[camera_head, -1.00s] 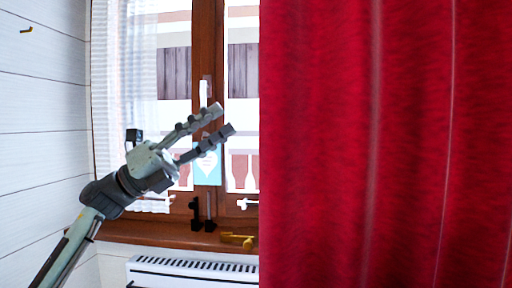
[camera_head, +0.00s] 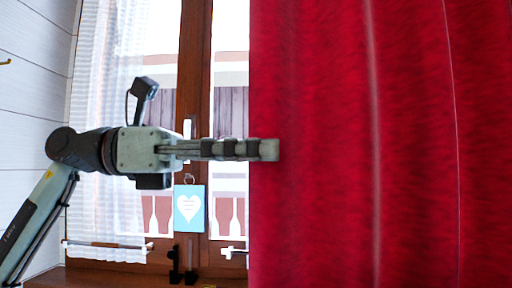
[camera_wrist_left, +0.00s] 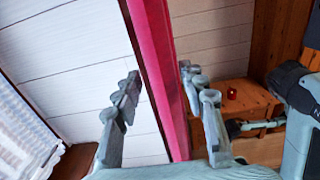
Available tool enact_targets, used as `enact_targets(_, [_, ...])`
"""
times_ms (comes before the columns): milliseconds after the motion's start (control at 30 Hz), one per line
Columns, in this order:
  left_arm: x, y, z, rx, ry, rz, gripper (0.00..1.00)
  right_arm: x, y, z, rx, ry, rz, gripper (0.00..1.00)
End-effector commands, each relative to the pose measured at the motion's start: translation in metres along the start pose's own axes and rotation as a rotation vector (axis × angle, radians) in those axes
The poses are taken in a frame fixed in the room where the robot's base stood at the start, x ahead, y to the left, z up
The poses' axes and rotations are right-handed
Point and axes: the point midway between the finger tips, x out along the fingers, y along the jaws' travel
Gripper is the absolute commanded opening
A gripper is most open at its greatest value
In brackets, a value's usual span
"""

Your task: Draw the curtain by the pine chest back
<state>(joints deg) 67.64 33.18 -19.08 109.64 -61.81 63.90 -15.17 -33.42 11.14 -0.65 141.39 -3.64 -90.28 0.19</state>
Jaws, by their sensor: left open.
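The red curtain (camera_head: 350,150) hangs over the right half of the head view, its left edge beside the window. My left gripper (camera_head: 268,150) reaches level from the left, its tips overlapping that edge. In the left wrist view the gripper is open. The curtain's edge (camera_wrist_left: 160,50) runs as a narrow red strip between its two fingers, close to the right finger; contact cannot be told. The pine chest (camera_wrist_left: 235,78) stands beyond, right of the fingers. A grey part of what looks like my right gripper (camera_wrist_left: 252,127) shows small in front of it.
The wooden-framed window (camera_head: 195,60) has a white sheer curtain (camera_head: 105,150) at left and a blue heart sign (camera_head: 189,208). A small red object (camera_wrist_left: 231,93) sits on the chest. White panelled wall lies behind.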

Motion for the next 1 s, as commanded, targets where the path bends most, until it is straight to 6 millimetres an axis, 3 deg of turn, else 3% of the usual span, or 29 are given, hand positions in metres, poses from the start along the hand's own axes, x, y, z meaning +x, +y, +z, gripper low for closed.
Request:
enact_targets(267, [0.0027, 0.0001, 0.0002, 0.0, -0.001, 0.001, 0.41, 0.0007, 0.0006, 0.0011, 0.001, -0.005, 0.001, 0.4])
enact_targets(633, [0.0024, 0.0002, 0.0003, 0.0, -0.001, 0.001, 0.0, 0.0007, 0.0007, 0.001, 0.001, -0.005, 0.001, 0.4])
enact_targets(1000, [0.0034, 0.0001, 0.0004, 0.0, -0.001, 0.001, 0.0, 0.0004, 0.0005, 0.0007, 0.0, -0.004, 0.001, 0.4])
